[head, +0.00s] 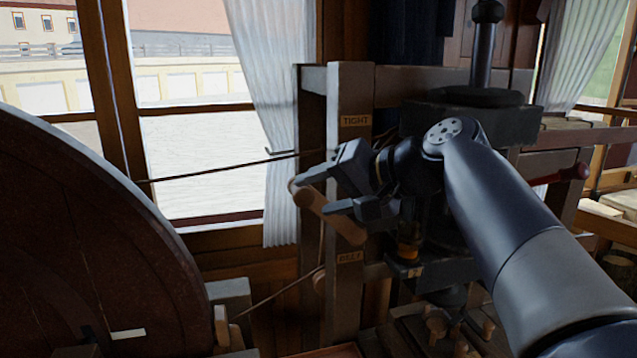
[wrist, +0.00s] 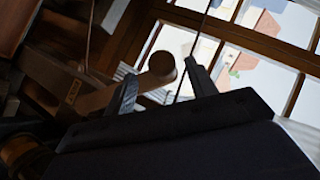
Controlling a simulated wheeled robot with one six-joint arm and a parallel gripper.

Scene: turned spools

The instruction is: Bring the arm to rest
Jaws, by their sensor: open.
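My gripper (head: 311,196) is open in front of a wooden post (head: 345,90) marked "TIGHT", at the middle of the head view. A round-ended wooden lever (head: 346,230) slants down to the right past the fingers. In the wrist view the lever's round end (wrist: 162,64) shows between the two fingers of my gripper (wrist: 160,74). The jaws stand apart and are not closed on it. I cannot tell whether a finger touches it. My arm reaches in from the lower right, and the gripper hides part of the post and lever.
A large dark wheel (head: 90,240) fills the left. A thin cord (head: 225,168) runs from it to the post, and another cord (head: 275,293) runs lower. A dark machine frame (head: 470,120) stands close behind my arm. A curtain (head: 275,90) hangs by the window.

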